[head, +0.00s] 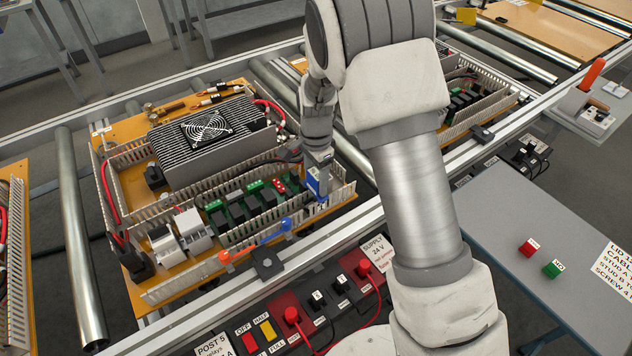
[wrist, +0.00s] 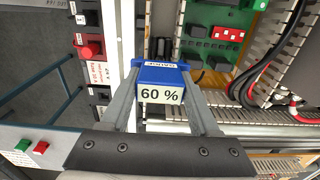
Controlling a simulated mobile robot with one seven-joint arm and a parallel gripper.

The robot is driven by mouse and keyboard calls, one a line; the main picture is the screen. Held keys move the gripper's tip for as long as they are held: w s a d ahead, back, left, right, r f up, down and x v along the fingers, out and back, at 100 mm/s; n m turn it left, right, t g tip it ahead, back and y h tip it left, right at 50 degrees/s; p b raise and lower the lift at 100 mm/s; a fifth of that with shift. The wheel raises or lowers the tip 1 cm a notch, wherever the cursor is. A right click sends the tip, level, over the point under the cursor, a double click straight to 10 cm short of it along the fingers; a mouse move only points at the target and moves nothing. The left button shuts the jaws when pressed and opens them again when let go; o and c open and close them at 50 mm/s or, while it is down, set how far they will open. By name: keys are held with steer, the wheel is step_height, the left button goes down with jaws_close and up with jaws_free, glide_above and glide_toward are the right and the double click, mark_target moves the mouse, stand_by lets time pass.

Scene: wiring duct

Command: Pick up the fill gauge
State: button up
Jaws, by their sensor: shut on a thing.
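The fill gauge is a blue block with a white label reading "60 %" (wrist: 165,77). In the wrist view it sits between the two grey fingers of my gripper (wrist: 160,100), which is shut on it. A second label on its far side is partly readable. In the head view the blue gauge (head: 313,184) shows at the right end of the orange panel (head: 340,196), below my gripper (head: 320,172). I cannot tell whether its lower end touches the panel or a duct.
Slotted wiring ducts (head: 250,232) and a finned heatsink with a fan (head: 207,130) stand on the panel. A blue and orange tool-like piece (head: 258,243) lies along the front duct. Control boxes with red buttons (head: 292,316) line the front. A grey table (head: 500,205) is at right.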

mark_target(318, 174)
steer(key=r, duration=0.3)
steer(key=shift+s+d+r, duration=0.1)
steer(key=shift+d+r, duration=0.05)
steer(key=shift+d, duration=0.1)
steer(key=s+d+r, duration=0.6)
steer(key=d, duration=0.3)
steer(key=shift+d+r, duration=0.15)
steer(key=shift+r+p, duration=0.2)
steer(key=shift+p, duration=0.2)
steer(key=shift+r+p, duration=1.65)
steer(key=shift+r, duration=0.2)
